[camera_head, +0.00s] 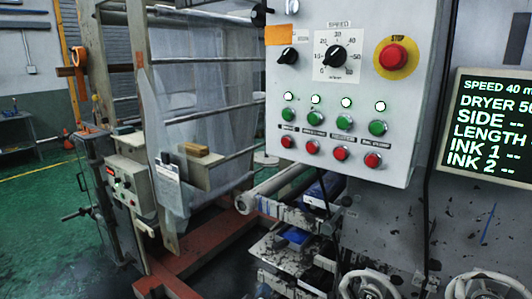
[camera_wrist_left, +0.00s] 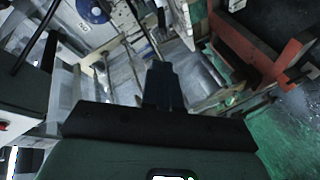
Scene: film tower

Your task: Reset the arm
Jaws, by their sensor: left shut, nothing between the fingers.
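My left gripper (camera_wrist_left: 162,72) shows in the left wrist view as dark fingers pointing up the picture from a wide dark body. The fingers are together with nothing between them. Grey and white machine parts lie beyond the fingertips, blurred; I cannot tell how far off they are. In the head view I cannot clearly single out the left gripper from the machinery. My right gripper is not in view.
A white control panel (camera_head: 402,100) with buttons and a red stop knob (camera_head: 393,56) hangs right of centre. A black display (camera_head: 493,128) is at the right. Translucent film (camera_head: 190,75) hangs on a frame over a red-brown base (camera_head: 205,248). Green floor (camera_head: 40,225) is open at left.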

